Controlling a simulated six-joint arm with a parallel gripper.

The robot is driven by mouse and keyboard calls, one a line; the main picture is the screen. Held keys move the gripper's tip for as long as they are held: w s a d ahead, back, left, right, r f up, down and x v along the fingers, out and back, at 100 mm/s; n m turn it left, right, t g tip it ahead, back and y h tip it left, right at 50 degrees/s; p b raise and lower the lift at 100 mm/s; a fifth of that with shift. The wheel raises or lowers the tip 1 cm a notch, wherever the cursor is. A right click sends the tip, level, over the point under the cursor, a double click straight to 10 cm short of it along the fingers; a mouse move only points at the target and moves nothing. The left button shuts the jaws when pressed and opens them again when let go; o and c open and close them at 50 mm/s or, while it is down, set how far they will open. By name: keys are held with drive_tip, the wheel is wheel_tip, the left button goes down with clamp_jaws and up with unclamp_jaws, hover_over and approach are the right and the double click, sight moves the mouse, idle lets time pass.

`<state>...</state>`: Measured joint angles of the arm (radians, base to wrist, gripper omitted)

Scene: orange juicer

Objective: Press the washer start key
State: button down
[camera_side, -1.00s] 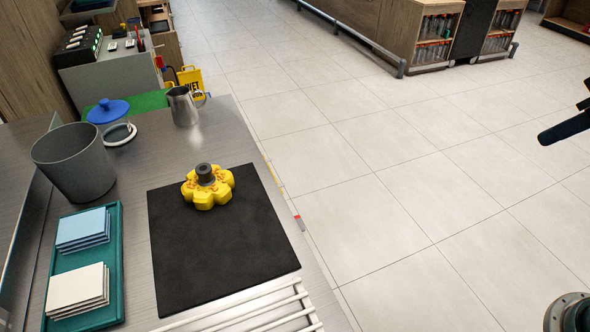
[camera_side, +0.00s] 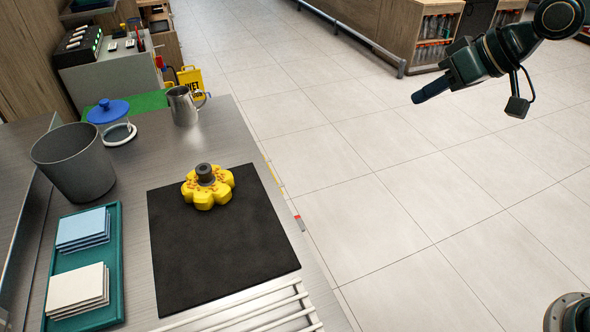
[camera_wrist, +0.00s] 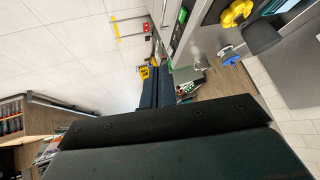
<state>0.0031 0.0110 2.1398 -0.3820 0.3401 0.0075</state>
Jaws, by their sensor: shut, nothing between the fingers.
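My gripper (camera_side: 418,97) hangs in the air over the tiled floor, right of the counter and well apart from it. Its dark fingers are together and empty, and they also show in the wrist view (camera_wrist: 158,88). I cannot clearly make out a washer or its start key. In the wrist view, a small green patch (camera_wrist: 183,15) shows on the counter's front side, too small to read. A yellow flower-shaped thing with a dark knob (camera_side: 207,188) sits on the black mat (camera_side: 220,265).
On the counter (camera_side: 137,225) stand a grey bin (camera_side: 75,160), a metal pitcher (camera_side: 184,107), a blue lid (camera_side: 108,110) and a teal tray (camera_side: 115,240) with stacked cloths. A yellow wet-floor sign (camera_side: 191,80) stands behind. The floor around my gripper is clear.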

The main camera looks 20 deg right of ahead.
drive_tip(key=w+a+f+t+y, duration=0.1)
drive_tip(key=w+a+f+y, duration=0.1)
drive_tip(key=w+a+f, duration=0.4)
drive_tip(key=w+a+f+y, duration=0.2)
drive_tip(key=w+f+y, duration=0.1)
drive_tip(key=w+f, duration=0.5)
drive_tip(key=w+f+m+t, duration=0.1)
drive_tip(key=w+f+m, duration=0.1)
drive_tip(key=f, duration=0.6)
drive_tip(key=w+a+f+m+t+y, duration=0.1)
drive_tip(key=w+f+m, duration=0.2)
drive_tip(key=f, duration=0.5)
drive_tip(key=shift+w+a+f+t+y, duration=0.25)
drive_tip(key=shift+a+f+t+y, duration=0.05)
drive_tip(key=shift+f+t, duration=0.1)
drive_tip(key=shift+a, duration=0.1)
drive_tip(key=a, duration=0.8)
drive_tip(key=shift+a, duration=0.3)
